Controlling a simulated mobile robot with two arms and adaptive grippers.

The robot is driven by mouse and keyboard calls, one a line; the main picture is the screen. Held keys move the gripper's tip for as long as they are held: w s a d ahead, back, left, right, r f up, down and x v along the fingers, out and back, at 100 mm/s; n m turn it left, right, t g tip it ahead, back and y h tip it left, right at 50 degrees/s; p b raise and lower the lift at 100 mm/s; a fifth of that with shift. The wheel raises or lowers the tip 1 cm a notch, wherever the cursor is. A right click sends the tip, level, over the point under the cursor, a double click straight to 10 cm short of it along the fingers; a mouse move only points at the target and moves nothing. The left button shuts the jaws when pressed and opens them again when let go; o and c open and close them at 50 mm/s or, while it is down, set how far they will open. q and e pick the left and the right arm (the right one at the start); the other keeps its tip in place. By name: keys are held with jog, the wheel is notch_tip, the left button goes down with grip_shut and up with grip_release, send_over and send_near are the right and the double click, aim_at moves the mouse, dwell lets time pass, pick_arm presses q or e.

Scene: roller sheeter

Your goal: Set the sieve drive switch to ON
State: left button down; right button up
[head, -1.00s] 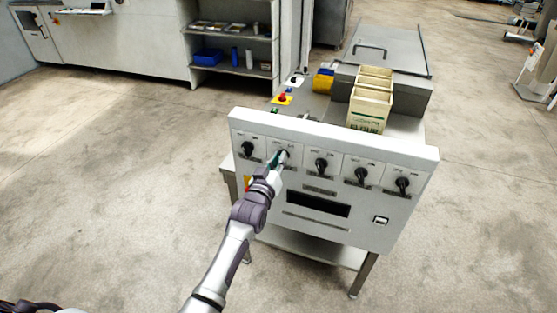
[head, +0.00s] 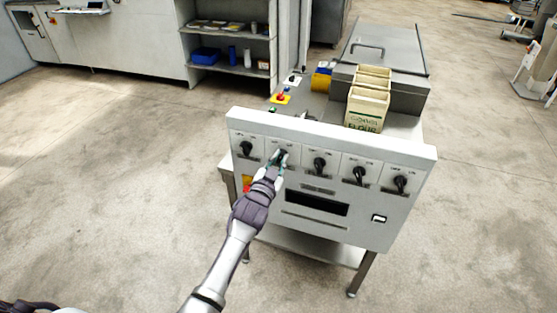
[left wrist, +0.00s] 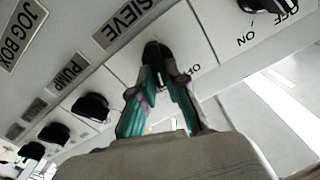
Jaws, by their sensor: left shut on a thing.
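The sieve switch is a black rotary knob (left wrist: 153,50) on the white front panel (head: 410,205), beside a printed "SIEVE" label (left wrist: 128,22) in the left wrist view. In the head view it is second from the left in the row of knobs. My left gripper (head: 281,159) reaches it from the front, its teal-padded fingers on both sides of the knob. The left wrist view shows the fingertips (left wrist: 158,78) closed around it. The fingers partly hide the knob and its position marks, so I cannot read its setting. My right gripper is not in view.
Other black knobs (head: 320,165) sit close by on both sides. A red button on a yellow plate (head: 282,98) and flour boxes (head: 366,108) are behind the panel. A shelf unit (head: 232,70) stands at the back. The floor in front is open.

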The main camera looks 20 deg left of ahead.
pick_arm(q)
jog(key=shift+m, duration=0.5)
jog(key=c, duration=1.2)
grip_release()
jog(key=s, duration=1.2)
jog(key=shift+a, duration=0.15)
